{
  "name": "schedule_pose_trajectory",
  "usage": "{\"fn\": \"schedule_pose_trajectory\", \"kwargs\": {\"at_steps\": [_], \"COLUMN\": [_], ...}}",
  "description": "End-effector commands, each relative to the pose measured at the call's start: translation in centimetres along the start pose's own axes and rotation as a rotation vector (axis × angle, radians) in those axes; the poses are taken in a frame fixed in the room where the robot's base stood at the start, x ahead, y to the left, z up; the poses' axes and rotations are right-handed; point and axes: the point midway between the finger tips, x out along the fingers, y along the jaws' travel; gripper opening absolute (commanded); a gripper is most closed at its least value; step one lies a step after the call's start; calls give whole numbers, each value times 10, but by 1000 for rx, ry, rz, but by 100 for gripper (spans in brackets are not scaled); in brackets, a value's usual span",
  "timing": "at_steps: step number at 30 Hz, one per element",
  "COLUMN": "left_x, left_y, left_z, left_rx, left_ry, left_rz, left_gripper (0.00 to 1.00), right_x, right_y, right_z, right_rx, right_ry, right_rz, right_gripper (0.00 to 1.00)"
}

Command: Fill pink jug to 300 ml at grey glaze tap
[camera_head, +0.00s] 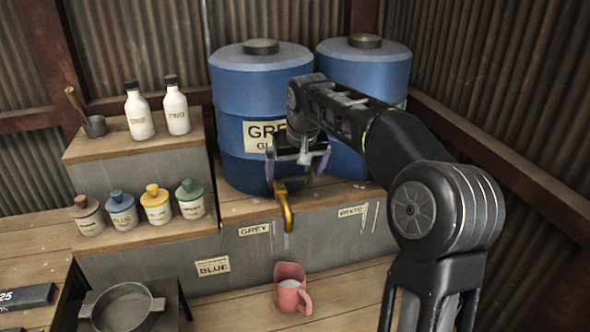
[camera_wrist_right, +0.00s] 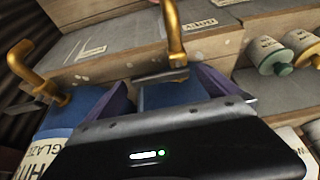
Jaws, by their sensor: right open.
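The pink jug (camera_head: 291,296) stands upright on the lower wooden bench beneath the brass grey glaze tap (camera_head: 286,208). Pale grey shows inside the jug; its level and scale are too small to read. The tap juts from the foot of the blue barrel labelled GREY GLAZE (camera_head: 229,100). My right gripper (camera_head: 297,172) is open in front of this barrel, just above the tap. In the right wrist view, the open purple fingers (camera_wrist_right: 165,92) stand either side of the tap's flat lever (camera_wrist_right: 162,76), with the spout (camera_wrist_right: 175,40) beyond. My left gripper is out of view.
A second blue barrel (camera_head: 365,52) stands at right, with another brass tap (camera_wrist_right: 24,62) in the right wrist view. Several small capped jars (camera_head: 122,212) and white bottles (camera_head: 139,115) sit on the left steps. A dark round pan (camera_head: 122,310) is at lower left.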

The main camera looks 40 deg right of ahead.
Motion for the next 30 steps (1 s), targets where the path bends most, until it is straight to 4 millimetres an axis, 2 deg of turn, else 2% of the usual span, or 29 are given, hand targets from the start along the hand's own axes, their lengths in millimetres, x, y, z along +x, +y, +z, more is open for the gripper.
{"fn": "schedule_pose_trajectory", "kwargs": {"at_steps": [3,5,30], "left_x": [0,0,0], "left_y": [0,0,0], "left_z": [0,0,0], "left_rx": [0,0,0], "left_ry": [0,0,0], "left_rz": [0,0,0], "left_gripper": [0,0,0], "right_x": [0,0,-1], "right_y": [0,0,0], "right_z": [0,0,0], "right_rx": [0,0,0], "right_ry": [0,0,1], "right_rz": [0,0,0], "right_gripper": [100,95,26]}}
